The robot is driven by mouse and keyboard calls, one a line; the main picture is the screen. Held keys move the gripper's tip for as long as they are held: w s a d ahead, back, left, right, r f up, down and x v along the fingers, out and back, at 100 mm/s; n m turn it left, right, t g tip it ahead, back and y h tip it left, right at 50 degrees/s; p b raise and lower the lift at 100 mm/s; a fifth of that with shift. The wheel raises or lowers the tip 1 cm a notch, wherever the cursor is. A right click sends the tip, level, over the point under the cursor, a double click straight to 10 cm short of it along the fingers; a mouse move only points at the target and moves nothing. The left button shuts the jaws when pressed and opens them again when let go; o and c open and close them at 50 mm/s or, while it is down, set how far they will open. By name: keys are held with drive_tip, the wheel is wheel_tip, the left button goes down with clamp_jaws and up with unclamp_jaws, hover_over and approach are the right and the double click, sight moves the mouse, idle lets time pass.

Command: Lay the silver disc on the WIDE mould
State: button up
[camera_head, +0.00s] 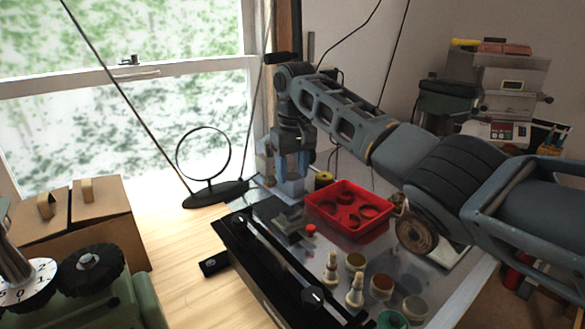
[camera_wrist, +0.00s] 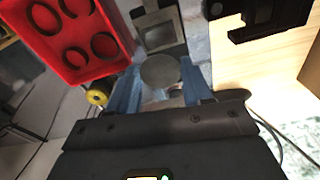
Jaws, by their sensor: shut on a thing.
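The silver disc (camera_wrist: 160,71) is a flat grey round between the two blue fingers of my gripper (camera_wrist: 159,82) in the wrist view. My gripper is shut on it. In the head view, my gripper (camera_head: 291,172) points down at the far left of the metal table, left of the red tray; I cannot make out the disc there. Just beyond the disc in the wrist view is a grey block with a square opening (camera_wrist: 159,37). It may be a mould, but no label is readable and I cannot tell which mould is the WIDE one.
The red tray (camera_head: 313,202) holds several dark rings. A yellow roll (camera_wrist: 97,95) lies beside it. Small bottles (camera_head: 331,270) and jars (camera_head: 381,287) stand at the table's front. A black rail (camera_head: 262,262) runs along its left edge. A hoop stand (camera_head: 215,193) is left of my gripper.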

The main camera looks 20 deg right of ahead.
drive_tip(key=shift+a+r+p, duration=0.1)
drive_tip(key=shift+r+p, duration=0.15)
drive_tip(key=shift+p, duration=0.65)
drive_tip(key=shift+f, duration=0.1)
drive_tip(key=shift+f, duration=0.15)
drive_tip(key=shift+f+b, duration=3.05)
drive_tip(key=shift+f, duration=1.15)
drive_tip(key=shift+f, duration=0.2)
drive_tip(key=o, duration=1.1)
drive_tip(key=shift+s+r+b, duration=0.15)
drive_tip(key=shift+r+b, duration=0.05)
drive_tip(key=shift+r, duration=1.75)
drive_tip(key=shift+s+r+b, duration=0.1)
drive_tip(key=shift+r+b, duration=0.05)
drive_tip(key=shift+r, duration=1.8)
